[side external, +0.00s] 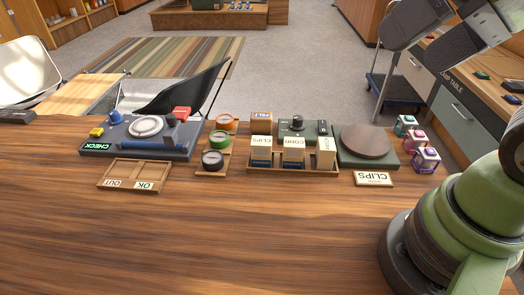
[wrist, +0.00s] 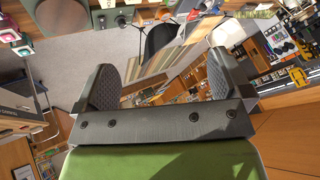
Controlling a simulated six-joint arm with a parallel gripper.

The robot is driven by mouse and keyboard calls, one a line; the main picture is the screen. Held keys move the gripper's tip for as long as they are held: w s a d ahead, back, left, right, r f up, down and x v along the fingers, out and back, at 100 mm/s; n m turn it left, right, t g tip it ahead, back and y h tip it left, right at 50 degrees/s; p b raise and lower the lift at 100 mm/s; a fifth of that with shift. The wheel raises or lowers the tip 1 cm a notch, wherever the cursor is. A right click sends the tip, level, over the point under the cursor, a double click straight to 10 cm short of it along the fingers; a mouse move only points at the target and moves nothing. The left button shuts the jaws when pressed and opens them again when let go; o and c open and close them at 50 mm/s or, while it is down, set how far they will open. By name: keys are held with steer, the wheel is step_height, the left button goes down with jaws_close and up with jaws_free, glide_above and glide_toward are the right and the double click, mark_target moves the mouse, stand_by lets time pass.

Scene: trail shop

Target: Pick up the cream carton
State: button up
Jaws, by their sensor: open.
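Several cartons stand in a wooden tray (side external: 290,171) on the counter in the side external view. The right one (side external: 326,150) looks cream and tan. I cannot tell for certain which is the cream carton. My gripper (wrist: 166,80) is open and empty in the wrist view, with its two dark fingers wide apart. In the side external view its dark parts show at the upper right, above and apart from the tray. No carton shows clearly in the wrist view.
A green unit with a round wooden plate (side external: 367,141) stands right of the tray, with a CLIPS sign (side external: 373,179) before it. Small caged cubes (side external: 426,159) are further right. Round tins (side external: 213,160) and a dark check station (side external: 140,138) are left. The front counter is clear.

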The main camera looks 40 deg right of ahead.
steer(key=c, duration=0.6)
steer(key=m+g+h, duration=0.2)
steer(key=m+g, duration=0.2)
steer(key=g, duration=0.2)
glide_above(261, 151)
steer(key=d, duration=0.2)
step_height(261, 151, down, 14)
steer(key=shift+m+g, duration=0.5)
steer(key=shift+g, duration=0.1)
steer(key=f, duration=0.3)
steer(key=w+f, duration=0.1)
steer(key=f, duration=0.6)
steer(key=shift+w+a, duration=0.2)
steer(key=shift+a, duration=0.2)
steer(key=shift+f, duration=2.8)
